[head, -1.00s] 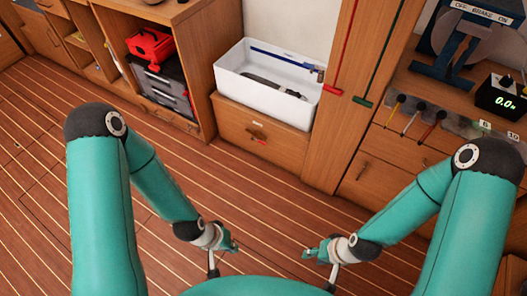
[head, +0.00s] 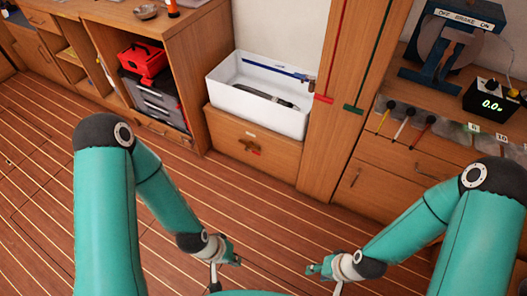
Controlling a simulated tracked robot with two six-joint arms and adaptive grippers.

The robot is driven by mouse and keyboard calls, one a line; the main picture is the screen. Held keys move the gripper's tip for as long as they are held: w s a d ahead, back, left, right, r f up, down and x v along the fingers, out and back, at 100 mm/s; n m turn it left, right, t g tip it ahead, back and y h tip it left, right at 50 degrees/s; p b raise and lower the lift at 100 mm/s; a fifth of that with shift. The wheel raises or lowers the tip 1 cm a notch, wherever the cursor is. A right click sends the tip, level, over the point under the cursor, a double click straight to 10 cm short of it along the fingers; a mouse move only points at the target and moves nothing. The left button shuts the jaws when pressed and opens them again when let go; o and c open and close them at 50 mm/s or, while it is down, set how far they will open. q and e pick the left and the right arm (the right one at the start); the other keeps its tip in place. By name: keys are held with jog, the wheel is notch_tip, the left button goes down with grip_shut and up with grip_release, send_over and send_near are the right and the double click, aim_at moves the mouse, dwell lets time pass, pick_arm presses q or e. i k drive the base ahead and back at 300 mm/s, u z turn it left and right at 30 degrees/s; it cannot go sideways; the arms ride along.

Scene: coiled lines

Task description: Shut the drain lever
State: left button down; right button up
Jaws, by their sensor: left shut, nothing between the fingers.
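The drain lever (head: 249,146) is a small brass-coloured fitting with a red end. It sits on the wooden front below the white basin (head: 226,97), under a small pale label. Its exact angle is too small to tell. My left gripper (head: 236,262) is shut and empty, held above the floor well in front of the lever and apart from it. My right gripper (head: 310,269) is further right, also apart from the lever. Its fingers are too small to tell whether they are open.
A wooden cabinet with a red and grey toolbox (head: 152,92) stands left of the basin. Right of it are a wooden post with red and green strips, a workbench with screwdrivers, and a display box (head: 489,103). The plank floor (head: 60,190) is clear.

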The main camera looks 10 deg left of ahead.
aim_at(247, 149)
jog(key=z, duration=0.1)
jog(key=i, duration=1)
jog(key=u, duration=0.1)
